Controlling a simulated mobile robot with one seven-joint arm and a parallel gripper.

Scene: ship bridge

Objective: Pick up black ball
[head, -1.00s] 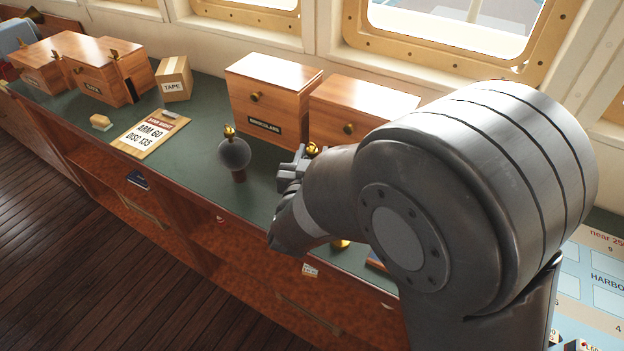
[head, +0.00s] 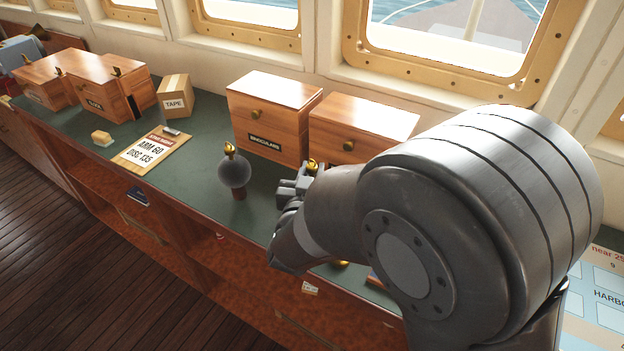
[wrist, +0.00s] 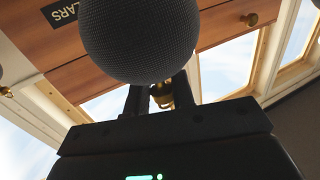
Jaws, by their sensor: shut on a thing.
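In the wrist view a large dark ball (wrist: 140,38) covers the tips of my gripper's two fingers (wrist: 160,98). A small brass piece (wrist: 161,94) shows between the fingers, just below the ball. In the head view my gripper (head: 292,188) is low over the counter, partly hidden by my arm, and shut; the exact contact is hidden. A dark grey ball (head: 235,171) with a brass top and a brown stem appears left of my gripper there, with counter showing between them. I cannot tell whether both views show the same ball.
The binoculars cabinet (head: 270,113) and another wooden cabinet (head: 362,128) stand behind my gripper, below the windows. A clipboard (head: 152,149), a tape box (head: 174,97) and more wooden boxes (head: 108,88) are to the left. The green counter (head: 195,185) is clear left of the grey ball.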

